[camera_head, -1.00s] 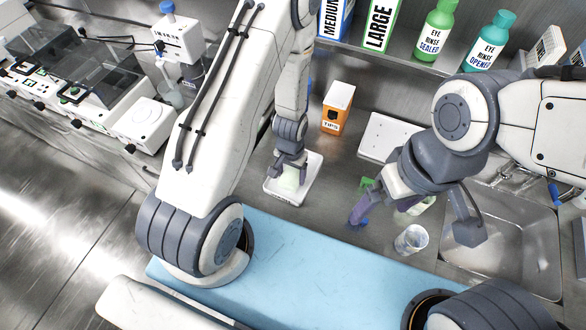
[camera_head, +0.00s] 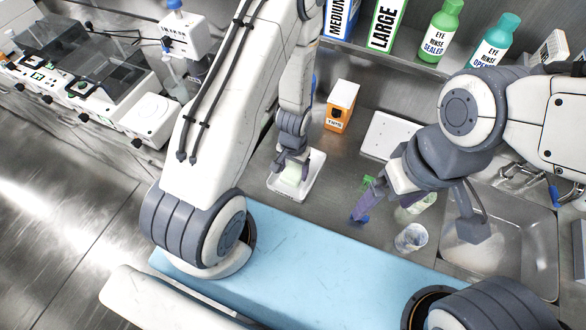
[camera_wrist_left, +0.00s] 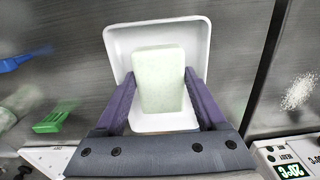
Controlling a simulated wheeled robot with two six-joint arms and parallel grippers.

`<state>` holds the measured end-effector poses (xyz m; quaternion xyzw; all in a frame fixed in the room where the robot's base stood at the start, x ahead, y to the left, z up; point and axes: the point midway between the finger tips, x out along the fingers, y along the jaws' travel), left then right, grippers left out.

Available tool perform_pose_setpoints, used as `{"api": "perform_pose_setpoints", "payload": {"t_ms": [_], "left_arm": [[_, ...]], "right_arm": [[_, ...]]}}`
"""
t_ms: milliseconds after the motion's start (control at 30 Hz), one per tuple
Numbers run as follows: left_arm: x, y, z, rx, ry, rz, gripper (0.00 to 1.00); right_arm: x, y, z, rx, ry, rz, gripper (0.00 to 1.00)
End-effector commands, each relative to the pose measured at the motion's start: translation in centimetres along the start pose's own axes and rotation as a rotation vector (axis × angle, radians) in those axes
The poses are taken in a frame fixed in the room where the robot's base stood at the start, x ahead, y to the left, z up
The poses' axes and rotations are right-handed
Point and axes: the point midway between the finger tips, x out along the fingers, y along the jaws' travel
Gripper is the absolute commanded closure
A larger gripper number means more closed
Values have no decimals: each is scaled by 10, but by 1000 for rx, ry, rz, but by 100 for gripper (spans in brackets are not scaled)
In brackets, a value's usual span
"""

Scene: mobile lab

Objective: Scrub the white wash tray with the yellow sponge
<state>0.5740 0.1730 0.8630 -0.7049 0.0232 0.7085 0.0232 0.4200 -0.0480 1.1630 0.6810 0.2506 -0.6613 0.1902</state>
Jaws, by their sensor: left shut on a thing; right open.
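The white wash tray (camera_head: 281,191) lies on the steel counter. It also shows in the left wrist view (camera_wrist_left: 120,45). My left gripper (camera_head: 291,161) reaches down into it, shut on a pale, whitish-green block, the sponge (camera_head: 291,174). The sponge looks hardly yellow. In the left wrist view, the purple fingers (camera_wrist_left: 160,88) press on both sides of the sponge (camera_wrist_left: 160,65), which sits over the tray floor; contact beneath it is hidden. My right gripper (camera_head: 415,214) is open, its fingers wide apart, over the counter and sink edge.
An orange-and-white box (camera_head: 340,106) stands behind the tray, a white plate (camera_head: 390,135) to its right. A clear beaker (camera_head: 411,238) and a green item (camera_head: 369,183) are near my right gripper. The sink (camera_head: 510,235) is right. Bottles (camera_head: 442,30) stand on the back shelf.

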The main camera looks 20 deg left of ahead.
Motion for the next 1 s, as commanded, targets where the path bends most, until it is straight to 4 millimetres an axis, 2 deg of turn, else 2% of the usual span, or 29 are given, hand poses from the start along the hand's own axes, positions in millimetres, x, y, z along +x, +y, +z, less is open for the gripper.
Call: {"api": "perform_pose_setpoints", "payload": {"t_ms": [33,533,1000], "left_arm": [[-11,0,0,0,1,0,71],[-60,0,-2,0,5,0,71],[-61,0,-2,0,5,0,71]], "right_arm": [[-10,-1,0,0,0,0,6],[-49,-4,-3,-3,0,0,6],[-49,-4,-3,-4,0,0,6]]}}
